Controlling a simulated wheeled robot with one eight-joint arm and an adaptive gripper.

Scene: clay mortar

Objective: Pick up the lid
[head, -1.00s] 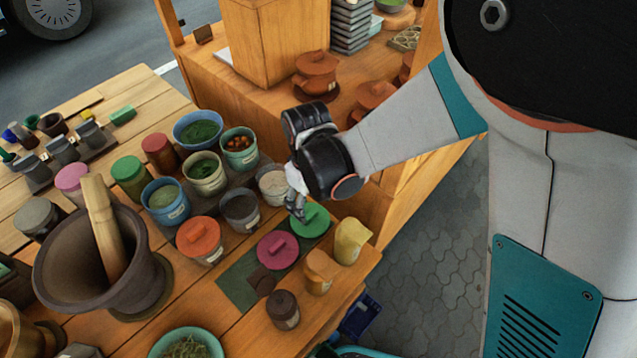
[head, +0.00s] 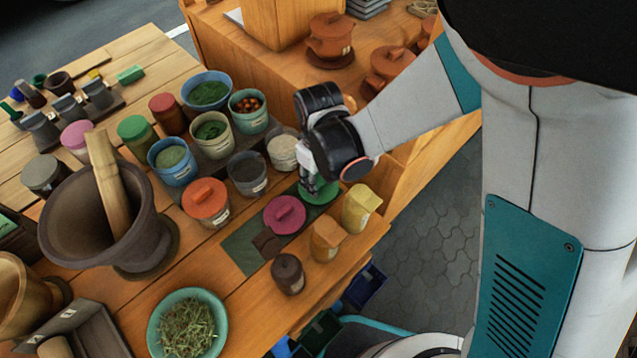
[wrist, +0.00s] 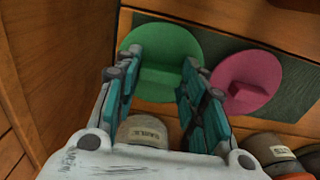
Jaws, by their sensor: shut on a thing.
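A round green lid (head: 322,193) with a raised bar handle lies at the far end of a dark green mat (head: 240,248). My gripper (head: 310,187) reaches down over it from above and partly hides it. In the wrist view, the two teal-padded fingers (wrist: 158,85) stand on either side of the green lid's handle (wrist: 160,78), shut on it. The lid looks flat on or very close to the mat; I cannot tell any gap. A magenta lid (head: 286,215) lies beside it, apart from my gripper.
Close by stand a pale-filled pot (head: 283,152), a dark-filled pot (head: 248,174), an orange-lidded pot (head: 206,203) and a yellow jar (head: 361,207). A large mortar with pestle (head: 100,225) stands at left. The table edge is just right of the jars.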

